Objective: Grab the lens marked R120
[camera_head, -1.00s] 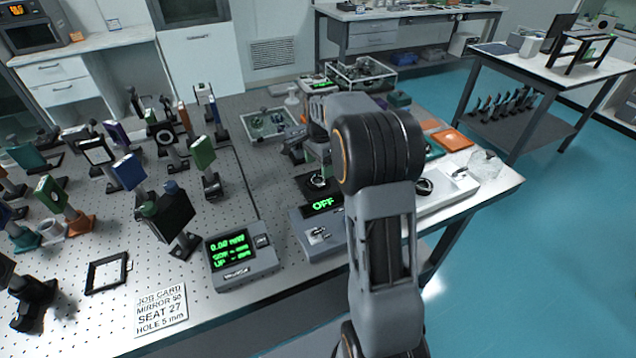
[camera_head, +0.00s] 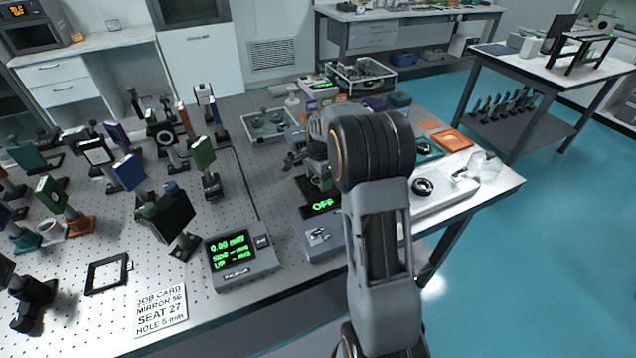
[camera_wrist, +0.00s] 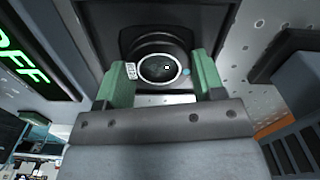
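A round lens (camera_wrist: 160,68) with a pale rim lies in a dark holder (camera_wrist: 157,40) in the wrist view. A small white label (camera_wrist: 131,71) sits at its left edge, too small to read surely, and a blue dot at its right. My gripper (camera_wrist: 164,72) has green fingers, which stand apart on either side of the lens with no clear contact. In the head view my arm and gripper hide most of this lens. The dark stand (camera_head: 304,188) shows there behind the OFF display.
The device with the OFF display (camera_head: 318,232) stands close by, at the left in the wrist view. A readout box (camera_head: 240,258) and many optic mounts fill the table's left. A white tray (camera_head: 440,196) is on the right. A clear-walled tray (camera_head: 268,136) stands behind.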

